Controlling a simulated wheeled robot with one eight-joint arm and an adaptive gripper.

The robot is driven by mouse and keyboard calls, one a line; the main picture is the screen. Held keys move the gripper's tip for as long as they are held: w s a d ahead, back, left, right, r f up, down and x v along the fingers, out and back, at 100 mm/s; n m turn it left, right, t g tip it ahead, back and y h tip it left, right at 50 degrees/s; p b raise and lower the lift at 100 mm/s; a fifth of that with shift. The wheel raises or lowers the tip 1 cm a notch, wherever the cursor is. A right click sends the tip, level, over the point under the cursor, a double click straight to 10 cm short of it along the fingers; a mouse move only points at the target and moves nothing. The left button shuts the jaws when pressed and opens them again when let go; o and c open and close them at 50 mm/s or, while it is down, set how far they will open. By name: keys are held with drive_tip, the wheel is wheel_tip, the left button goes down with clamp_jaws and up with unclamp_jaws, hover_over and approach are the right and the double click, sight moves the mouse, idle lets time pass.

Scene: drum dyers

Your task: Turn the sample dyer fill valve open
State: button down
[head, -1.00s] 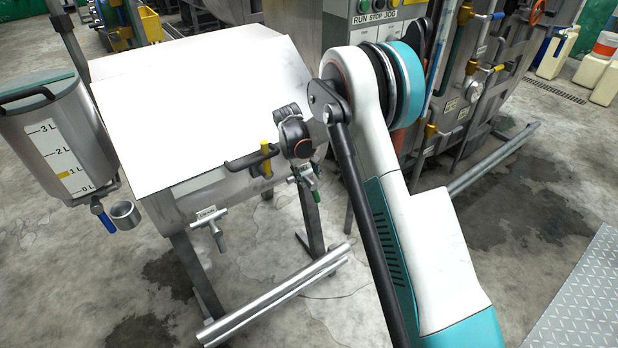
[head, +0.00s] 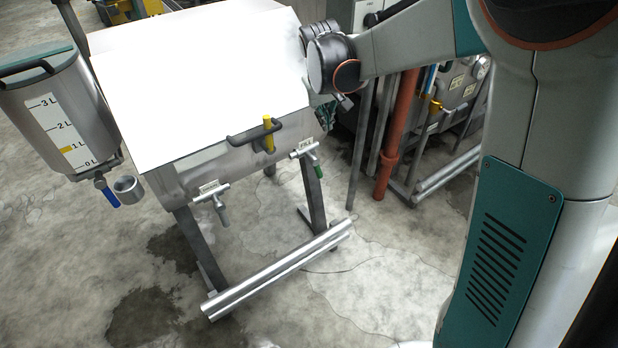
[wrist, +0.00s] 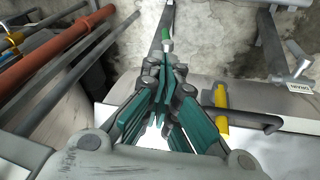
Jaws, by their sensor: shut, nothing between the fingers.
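The sample dyer (head: 250,170) is a steel box with a large white top, left of centre in the head view. Its fill valve (head: 305,149) sits low on the front right corner, under a FILL label. Its green-tipped lever (head: 317,170) hangs downward, slightly to the right. In the wrist view the green lever (wrist: 166,42) shows just beyond the fingers. My gripper (wrist: 160,105) is shut and empty, its teal fingers pointing toward the lever. In the head view my wrist is above and right of the valve, and the fingers are mostly hidden behind it.
A graduated tank (head: 65,125) stands left. An orange-red pipe (head: 398,135) rises at the right. Steel tubes (head: 280,268) lie low in front.

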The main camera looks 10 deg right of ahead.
sight(317, 168)
drive_tip(key=s+r+t, duration=0.2)
drive_tip(key=s+r, duration=0.6)
drive_tip(key=s, duration=0.6)
drive_tip(key=s+f+m+t+y, duration=0.2)
drive_tip(key=s, duration=1.4)
drive_tip(key=w+a+f+n+g+h+p, duration=0.1)
drive_tip(key=w+a+n+g+h+p, duration=0.15)
drive_tip(key=w+n, duration=0.7)
drive_tip(key=w+a+f+n+g+h+p, duration=0.1)
drive_tip(key=w+a+n+p, duration=0.3)
drive_tip(key=w, duration=1.1)
drive_tip(key=w+a+f+n+h+p, duration=0.1)
drive_tip(key=w+a+f+n, duration=0.25)
drive_tip(key=f, duration=0.25)
drive_tip(key=w+a+f+n, duration=0.2)
drive_tip(key=f+n, duration=0.2)
drive_tip(key=f, duration=0.3)
drive_tip(key=w+a+f+n+h+p, duration=0.1)
drive_tip(key=w+a+f+n, duration=0.1)
drive_tip(key=f+n, duration=0.3)
drive_tip(key=d+r+b+x, duration=0.1)
drive_tip(key=b+x, duration=0.7)
drive_tip(key=x, duration=1.4)
drive_tip(key=shift+d+m+g, duration=0.4)
drive_tip(key=shift+d+g, duration=0.05)
drive_tip(key=shift+d, duration=0.3)
